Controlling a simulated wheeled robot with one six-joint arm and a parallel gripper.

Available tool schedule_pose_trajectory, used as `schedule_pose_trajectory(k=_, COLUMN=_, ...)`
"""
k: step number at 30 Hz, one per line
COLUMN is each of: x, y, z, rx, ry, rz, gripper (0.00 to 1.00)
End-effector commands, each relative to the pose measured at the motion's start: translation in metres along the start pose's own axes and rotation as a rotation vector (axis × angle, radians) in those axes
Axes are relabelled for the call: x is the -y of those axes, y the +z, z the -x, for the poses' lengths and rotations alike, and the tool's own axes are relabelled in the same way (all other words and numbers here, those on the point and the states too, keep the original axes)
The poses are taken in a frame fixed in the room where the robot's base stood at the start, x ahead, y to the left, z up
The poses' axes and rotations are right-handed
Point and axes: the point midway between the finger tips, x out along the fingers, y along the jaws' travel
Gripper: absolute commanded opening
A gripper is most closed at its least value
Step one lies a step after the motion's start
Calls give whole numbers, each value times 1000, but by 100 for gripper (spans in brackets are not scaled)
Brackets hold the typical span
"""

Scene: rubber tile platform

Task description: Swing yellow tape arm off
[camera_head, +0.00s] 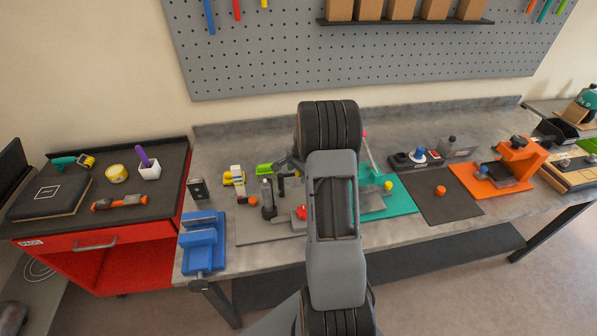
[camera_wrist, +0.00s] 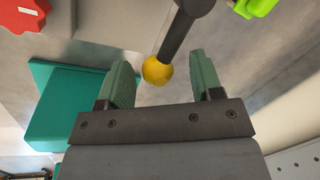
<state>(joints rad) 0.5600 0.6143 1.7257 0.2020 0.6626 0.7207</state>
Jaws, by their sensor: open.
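In the wrist view, a yellow ball (camera_wrist: 157,70) sits at the end of a dark rod (camera_wrist: 181,36) that comes in from the top. The rod looks like the yellow-ended arm; no wrapped tape can be made out on it. My gripper (camera_wrist: 160,66) is open, with green fingers left and right of the ball in the picture. No contact with either finger shows, and I cannot tell whether the ball is at fingertip depth. In the head view my own arm hides the gripper and this ball.
A red knob (camera_wrist: 24,14) and a teal block (camera_wrist: 75,105) lie left in the wrist view; a bright green part (camera_wrist: 257,6) is upper right. In the head view, a blue vise (camera_head: 203,245) stands left and an orange fixture (camera_head: 520,158) right on the bench.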

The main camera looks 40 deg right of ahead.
Motion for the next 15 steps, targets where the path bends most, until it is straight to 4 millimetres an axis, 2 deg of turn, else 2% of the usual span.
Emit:
schedule_pose_trajectory(k=3, x=0, y=0, z=0, rx=0, ry=0, rz=0, gripper=58)
schedule_pose_trajectory(k=15, x=0, y=0, z=0, rx=0, ry=1, rz=0, gripper=20)
